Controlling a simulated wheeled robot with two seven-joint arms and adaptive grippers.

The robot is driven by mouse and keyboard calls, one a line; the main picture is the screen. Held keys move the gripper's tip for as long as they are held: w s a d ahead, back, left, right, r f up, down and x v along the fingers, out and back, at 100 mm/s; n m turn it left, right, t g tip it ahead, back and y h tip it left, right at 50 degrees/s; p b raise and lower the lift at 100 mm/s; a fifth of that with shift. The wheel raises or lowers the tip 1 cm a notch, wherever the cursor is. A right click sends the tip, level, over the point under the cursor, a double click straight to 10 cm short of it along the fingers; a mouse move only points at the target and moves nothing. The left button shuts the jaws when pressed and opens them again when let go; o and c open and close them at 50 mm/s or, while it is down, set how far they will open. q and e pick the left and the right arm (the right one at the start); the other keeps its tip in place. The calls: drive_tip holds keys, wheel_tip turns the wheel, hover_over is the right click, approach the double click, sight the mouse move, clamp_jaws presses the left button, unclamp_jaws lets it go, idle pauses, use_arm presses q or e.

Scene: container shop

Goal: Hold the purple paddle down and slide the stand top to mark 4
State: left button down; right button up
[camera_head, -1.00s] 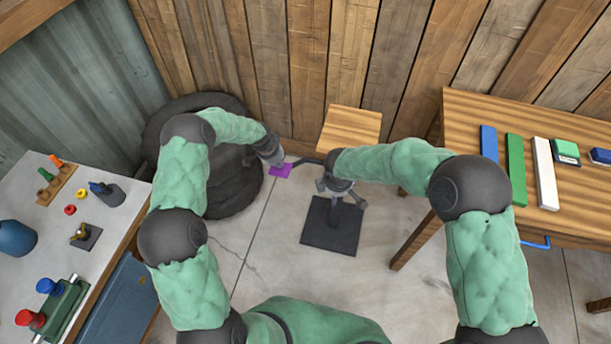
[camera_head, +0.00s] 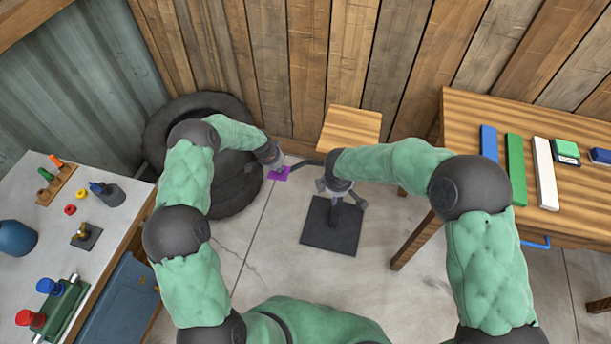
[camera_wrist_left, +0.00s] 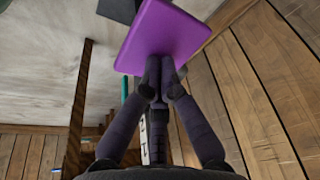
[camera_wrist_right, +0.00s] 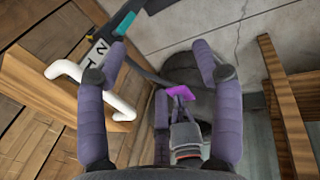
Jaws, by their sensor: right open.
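The purple paddle (camera_head: 279,174) sits at the end of a thin dark arm left of the stand's post. My left gripper (camera_head: 277,164) has its fingers together, with the tips against the paddle's face in the left wrist view (camera_wrist_left: 160,72). The wooden stand top (camera_head: 350,128) shows behind my right forearm. In the right wrist view, its edge carries a white handle (camera_wrist_right: 95,88). A dark scale (camera_wrist_right: 100,50) with a 2 and a teal band runs alongside. My right gripper (camera_wrist_right: 160,52) is open, its left finger near the handle; contact is unclear. Mark 4 is not readable.
The stand's dark square base (camera_head: 331,226) rests on the concrete floor. Black tyres (camera_head: 232,190) lie behind my left arm. A wooden table (camera_head: 455,112) with coloured blocks stands right; a grey-topped bench (camera_head: 30,190) with small parts stands left.

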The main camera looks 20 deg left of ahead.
drive_tip(key=shift+f, duration=0.1)
drive_tip(key=c, duration=0.4)
drive_tip(key=s+a+f+n+t+y, duration=0.2)
drive_tip(key=s+a+f+n+y, duration=0.1)
drive_tip(key=a+y, duration=0.3)
drive_tip(key=d+r+t, duration=0.6)
drive_tip(key=d+t, duration=0.3)
drive_tip(key=d, duration=0.2)
drive_tip(key=shift+n, duration=0.3)
drive_tip(key=x, duration=1.2)
drive_tip(key=shift+w+r, duration=0.15)
drive_tip(key=shift+w, duration=0.05)
drive_tip(key=shift+c, duration=0.4)
clamp_jaws()
